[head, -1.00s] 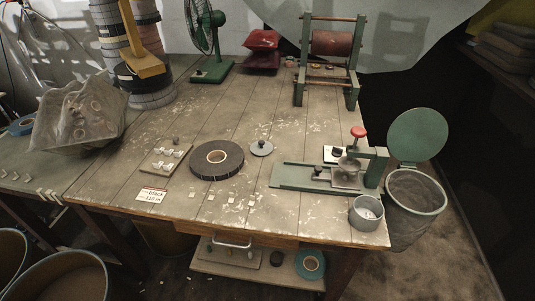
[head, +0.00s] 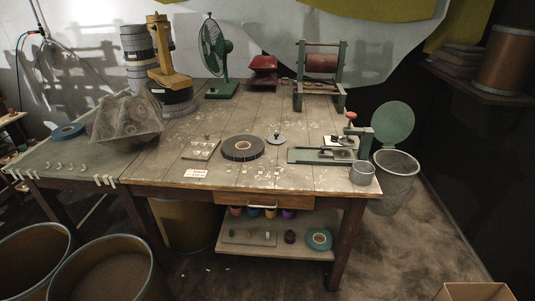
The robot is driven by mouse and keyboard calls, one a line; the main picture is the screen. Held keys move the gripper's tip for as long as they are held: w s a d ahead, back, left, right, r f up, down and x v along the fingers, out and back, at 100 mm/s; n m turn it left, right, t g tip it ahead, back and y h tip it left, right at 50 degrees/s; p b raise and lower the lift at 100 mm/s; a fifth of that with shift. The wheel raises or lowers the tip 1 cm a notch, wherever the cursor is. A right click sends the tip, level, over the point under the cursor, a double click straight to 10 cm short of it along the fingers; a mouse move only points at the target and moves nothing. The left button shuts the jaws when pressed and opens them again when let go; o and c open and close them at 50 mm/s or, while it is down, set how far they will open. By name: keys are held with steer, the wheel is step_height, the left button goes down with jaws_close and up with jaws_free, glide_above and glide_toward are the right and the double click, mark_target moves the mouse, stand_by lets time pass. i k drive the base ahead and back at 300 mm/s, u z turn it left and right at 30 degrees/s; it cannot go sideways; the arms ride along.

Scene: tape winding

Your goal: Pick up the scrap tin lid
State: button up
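A small round grey lid with a knob on top (head: 277,140) lies flat on the wooden bench, right of a large black tape roll (head: 243,149). An open grey tin (head: 362,174) stands at the bench's front right corner. I take the knobbed disc to be the tin's lid. Nothing covers the lid. My gripper is not in view.
A green press (head: 320,155) stands between lid and tin. A pegged block (head: 200,149) and small pale pieces lie near the front. A mesh bin (head: 398,181) with a raised green lid (head: 393,123) stands right of the bench. Floor before the bench is partly clear.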

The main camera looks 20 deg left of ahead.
mark_target(276, 139)
steer(key=k, duration=0.5)
steer(key=u, duration=1.5)
steer(key=i, duration=1.45)
steer(key=z, duration=1)
steer(key=i, duration=1)
steer(key=u, duration=0.05)
